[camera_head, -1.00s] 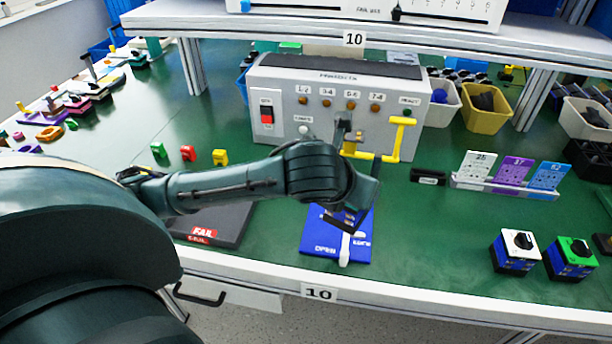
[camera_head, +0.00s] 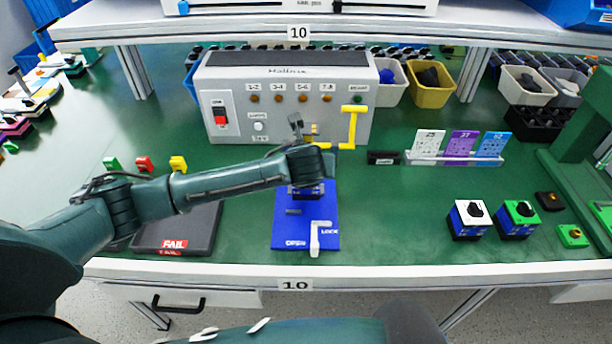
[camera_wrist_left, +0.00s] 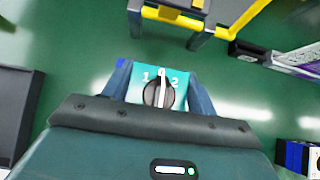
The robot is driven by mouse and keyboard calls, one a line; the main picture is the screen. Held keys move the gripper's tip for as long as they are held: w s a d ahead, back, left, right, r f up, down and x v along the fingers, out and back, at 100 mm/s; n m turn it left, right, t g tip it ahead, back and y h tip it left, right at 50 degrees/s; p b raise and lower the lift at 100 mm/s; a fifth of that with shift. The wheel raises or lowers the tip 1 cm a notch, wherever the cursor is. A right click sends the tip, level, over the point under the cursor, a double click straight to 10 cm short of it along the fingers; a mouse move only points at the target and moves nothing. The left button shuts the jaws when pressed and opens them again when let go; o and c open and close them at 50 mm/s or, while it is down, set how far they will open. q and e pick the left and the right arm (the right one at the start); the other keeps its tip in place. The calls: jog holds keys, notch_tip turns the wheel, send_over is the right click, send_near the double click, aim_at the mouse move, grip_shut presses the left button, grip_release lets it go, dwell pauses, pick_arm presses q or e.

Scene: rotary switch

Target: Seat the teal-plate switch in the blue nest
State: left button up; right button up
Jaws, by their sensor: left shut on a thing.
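The teal-plate switch (camera_wrist_left: 158,88) shows in the left wrist view, with a black knob, a white pointer and the marks 1 and 2. My left gripper (camera_wrist_left: 160,92) is shut on it, one finger at each side. In the head view my left gripper (camera_head: 306,182) is low at the back part of the blue nest (camera_head: 280,228), which bears the words OPEN and LOCK. The nest's white lever (camera_head: 315,238) is at the front, on the LOCK side. The gripper hides most of the switch and the nest's back, so I cannot tell whether the switch touches the nest.
A grey test box (camera_head: 285,105) with a yellow handle (camera_head: 352,125) stands close behind the nest. A dark FAIL tray (camera_head: 180,228) lies to the left. White-plate (camera_head: 470,212) and green-plate (camera_head: 520,212) switches stand to the right, with bare green table between.

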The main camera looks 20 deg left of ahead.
pick_arm(q)
jog(key=shift+f, duration=1.6)
jog(key=shift+f, duration=0.15)
jog(key=o, duration=1.1)
jog(key=shift+s+r, duration=0.1)
jog(key=shift+r, duration=0.1)
jog(key=p+v, duration=0.1)
jog(key=v, duration=1.1)
jog(key=shift+f, duration=0.1)
